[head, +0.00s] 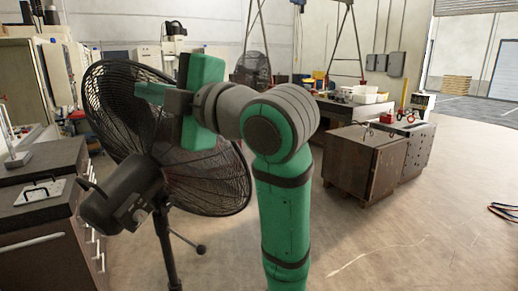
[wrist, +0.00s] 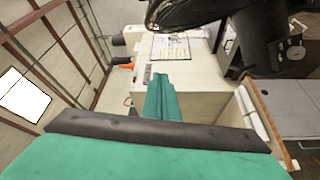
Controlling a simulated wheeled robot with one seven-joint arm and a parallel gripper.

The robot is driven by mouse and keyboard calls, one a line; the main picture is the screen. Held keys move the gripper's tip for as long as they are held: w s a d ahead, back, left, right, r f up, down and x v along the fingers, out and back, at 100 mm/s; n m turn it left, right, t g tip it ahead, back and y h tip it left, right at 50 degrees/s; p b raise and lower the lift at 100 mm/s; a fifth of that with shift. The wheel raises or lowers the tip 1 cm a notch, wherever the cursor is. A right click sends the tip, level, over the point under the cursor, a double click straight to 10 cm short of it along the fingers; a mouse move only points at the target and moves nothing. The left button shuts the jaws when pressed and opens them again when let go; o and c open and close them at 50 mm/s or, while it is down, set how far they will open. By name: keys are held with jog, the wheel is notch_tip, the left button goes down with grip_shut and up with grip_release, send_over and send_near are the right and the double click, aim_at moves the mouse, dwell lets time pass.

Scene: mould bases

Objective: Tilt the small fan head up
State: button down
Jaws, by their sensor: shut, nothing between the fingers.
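A black pedestal fan (head: 225,180) stands close by at the left in the head view, its round wire cage facing away and its motor housing (head: 120,195) toward me. A thin pole holds it up. My green gripper (head: 142,91) is at the upper part of the cage, fingers pointing left. I cannot tell whether they touch the wire. In the wrist view the fingers (wrist: 160,82) are together and empty, and part of the dark fan (wrist: 190,12) shows at the top edge. A second, smaller-looking black fan (head: 252,68) stands farther back, partly behind my arm.
A dark cabinet (head: 35,215) with handles stands at the left. Wooden cabinets (head: 365,165) and a workbench (head: 345,108) with white bins stand at the right. The floor (head: 430,235) at the front right is mostly clear, with some cables (head: 504,212) at the edge.

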jog(key=w+d+f+m+t+h, duration=0.1)
jog(key=w+d+f+m+t, duration=0.2)
jog(key=f, duration=0.6)
jog(key=w+d+f+m+t+h, duration=0.1)
jog(key=w+f+m, duration=0.35)
jog(key=f, duration=0.35)
jog(key=w+d+f+m+t+h, duration=0.1)
jog(key=w+d+f+m+t, duration=0.15)
jog(key=f+m, duration=0.45)
jog(key=s+d+f+m+t+h, duration=0.1)
jog(key=s+d+f+m+h, duration=0.15)
jog(key=f, duration=0.95)
jog(key=s+d+f+m+h, duration=0.2)
jog(key=f+m+h, duration=0.15)
jog(key=f, duration=0.95)
jog(key=s+d+f+m+h, duration=0.3)
jog(key=s+f, duration=0.6)
jog(key=s+d+f+m+h, duration=0.2)
jog(key=s+f, duration=0.6)
jog(key=s, duration=0.1)
jog(key=s+d+f+m+g+h, duration=0.1)
jog(key=s+d+f+g, duration=0.1)
jog(key=s, duration=2.2)
jog(key=shift+s+d+m+h, duration=0.15)
jog(key=shift+d+m+h, duration=0.05)
jog(key=shift+m+h, duration=0.2)
jog(key=c, duration=1.8)
grip_release()
jog(key=shift+s, duration=0.25)
jog(key=shift+c, duration=0.2)
